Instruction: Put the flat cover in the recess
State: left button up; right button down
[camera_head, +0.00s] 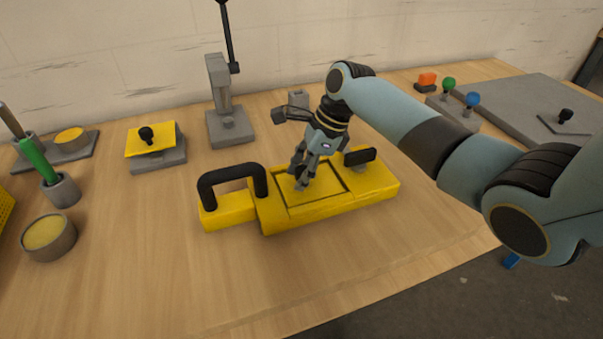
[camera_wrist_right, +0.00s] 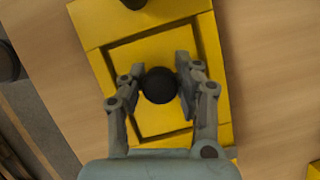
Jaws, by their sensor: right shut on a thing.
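The yellow housing (camera_head: 330,209) lies on the table, with a dark-edged rectangular recess in its top. My right gripper (camera_head: 301,181) points down over this recess. In the right wrist view, my right gripper (camera_wrist_right: 160,84) is shut on a round black knob (camera_wrist_right: 159,85). The knob belongs to a flat yellow cover (camera_wrist_right: 148,52), whose surface shows inside the dark outline. The cover also shows under the gripper in the head view (camera_head: 322,192). It looks lined up with the recess, but I cannot tell whether it rests fully in it. My left gripper is not in view.
A black arched handle (camera_head: 232,177) rises at the housing's left end, and a black upright grip (camera_head: 360,157) stands at its right. A grey block with a yellow plate (camera_head: 160,143), a grey lever stand (camera_head: 220,95) and round cups (camera_head: 50,238) stand around. The front table is clear.

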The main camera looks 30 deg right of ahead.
aim_at(323, 183)
jog(key=shift+r, duration=0.1)
jog(key=c, duration=0.9)
grip_release()
jog(key=shift+c, duration=0.2)
jog(key=p+v, duration=0.1)
jog(key=v, duration=1.1)
jog(key=shift+s, duration=0.1)
